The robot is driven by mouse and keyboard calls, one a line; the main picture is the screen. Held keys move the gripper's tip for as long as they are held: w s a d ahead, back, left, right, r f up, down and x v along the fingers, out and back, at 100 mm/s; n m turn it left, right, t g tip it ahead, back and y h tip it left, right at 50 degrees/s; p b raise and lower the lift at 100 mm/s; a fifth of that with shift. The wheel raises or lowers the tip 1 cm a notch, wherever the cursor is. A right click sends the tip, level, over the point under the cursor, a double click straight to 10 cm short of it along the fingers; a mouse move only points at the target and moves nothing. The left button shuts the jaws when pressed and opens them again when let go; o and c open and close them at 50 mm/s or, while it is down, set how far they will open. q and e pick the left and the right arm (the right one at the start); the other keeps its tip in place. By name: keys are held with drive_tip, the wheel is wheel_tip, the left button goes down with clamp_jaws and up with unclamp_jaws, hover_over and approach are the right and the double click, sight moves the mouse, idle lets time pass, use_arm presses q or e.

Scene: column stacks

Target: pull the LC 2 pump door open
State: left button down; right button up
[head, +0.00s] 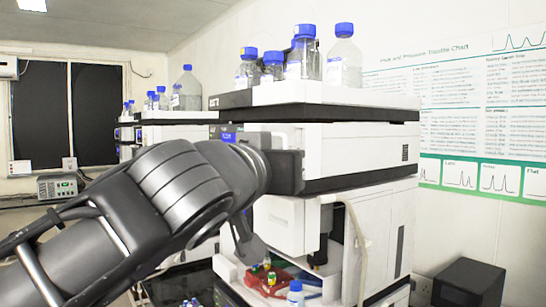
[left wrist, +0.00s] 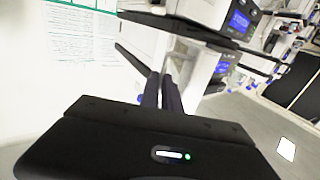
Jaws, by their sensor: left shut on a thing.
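The near instrument stack (head: 350,150) stands at the centre right of the head view, with white modules and dark seams. My left arm comes in from the left and covers part of its front. The dark body of my left gripper (head: 285,172) is against the front of an upper module. Its fingertips are hidden there. In the left wrist view the two dark fingers of my left gripper (left wrist: 162,82) are close together at white panels, shut on the pump door. The door's edge and how far it stands open cannot be made out. My right gripper is out of view.
Several blue-capped bottles (head: 305,58) stand on top of the stack. A second stack (head: 170,118) is farther back on the left. A red tray (head: 268,282) with small bottles is low at the front. A black box (head: 468,284) sits at the lower right.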

use_arm(q)
drive_tip(key=shift+d+n+t+y, duration=0.3)
drive_tip(key=shift+d+n+y, duration=0.6)
drive_tip(key=shift+y, duration=0.3)
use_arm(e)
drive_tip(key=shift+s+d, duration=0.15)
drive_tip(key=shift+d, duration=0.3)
use_arm(q)
drive_tip(key=shift+f, duration=0.1)
drive_tip(key=c, duration=1.6)
unclamp_jaws()
drive_tip(key=shift+w, duration=0.1)
drive_tip(key=shift+s, duration=0.25)
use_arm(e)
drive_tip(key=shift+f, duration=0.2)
